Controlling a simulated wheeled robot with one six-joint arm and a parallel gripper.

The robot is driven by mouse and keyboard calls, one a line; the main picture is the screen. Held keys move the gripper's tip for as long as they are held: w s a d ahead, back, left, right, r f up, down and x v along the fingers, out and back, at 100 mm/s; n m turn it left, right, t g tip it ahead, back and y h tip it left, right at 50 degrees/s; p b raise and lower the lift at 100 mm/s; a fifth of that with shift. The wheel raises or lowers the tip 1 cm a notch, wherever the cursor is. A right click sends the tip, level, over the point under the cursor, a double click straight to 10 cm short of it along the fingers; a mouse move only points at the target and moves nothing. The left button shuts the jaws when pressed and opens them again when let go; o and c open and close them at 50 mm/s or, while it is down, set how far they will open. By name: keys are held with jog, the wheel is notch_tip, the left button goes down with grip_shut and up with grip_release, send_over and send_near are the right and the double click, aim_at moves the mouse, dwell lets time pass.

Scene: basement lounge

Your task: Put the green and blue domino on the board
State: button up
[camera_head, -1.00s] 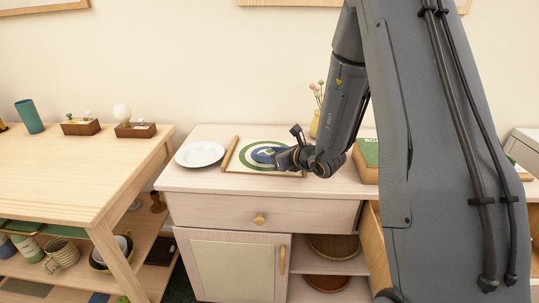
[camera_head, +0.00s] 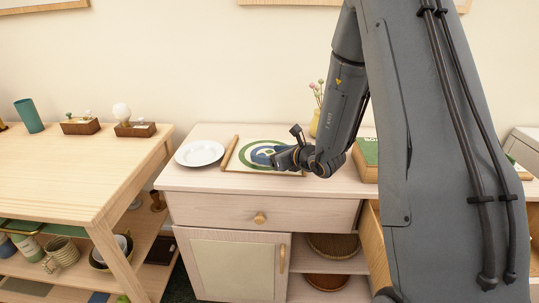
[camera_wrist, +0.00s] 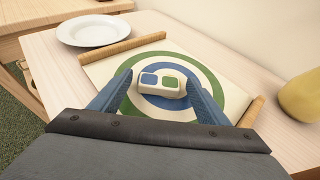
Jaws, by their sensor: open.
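The board (camera_wrist: 108,72) has green and blue rings on a cream ground, with wooden rails at two ends; it lies on the cabinet top and also shows in the head view (camera_head: 234,164). The domino (camera_wrist: 161,81) is a small cream block with one blue and one green patch. In the wrist view it appears over the board's centre rings, between my gripper's fingers. My gripper (camera_wrist: 162,88) is open, with a finger on each side of the domino. I cannot tell whether the domino rests fully on the board. In the head view my gripper (camera_head: 272,160) hides part of the board.
A white plate (camera_head: 199,153) stands left of the board. A yellow vase (camera_wrist: 302,97) with flowers is to the right. A wooden table (camera_head: 70,172) is at the left; an open drawer (camera_head: 371,236) is below.

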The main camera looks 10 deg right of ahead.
jog(key=b+v, duration=0.1)
jog(key=v, duration=1)
jog(key=shift+s+d, duration=0.15)
jog(key=shift+s, duration=0.05)
jog(key=shift+s+r, duration=0.15)
jog(key=shift+s, duration=0.1)
jog(key=s+a+f+n+g+y, duration=0.25)
jog(key=s+a+n+g, duration=0.65)
jog(key=s+a+n, duration=0.6)
jog(key=s+d+n+g+h, duration=0.3)
jog(key=s+d+n+h, duration=0.5)
jog(key=n, duration=0.8)
jog(key=shift+s+d, duration=0.7)
jog(key=shift+d, duration=0.7)
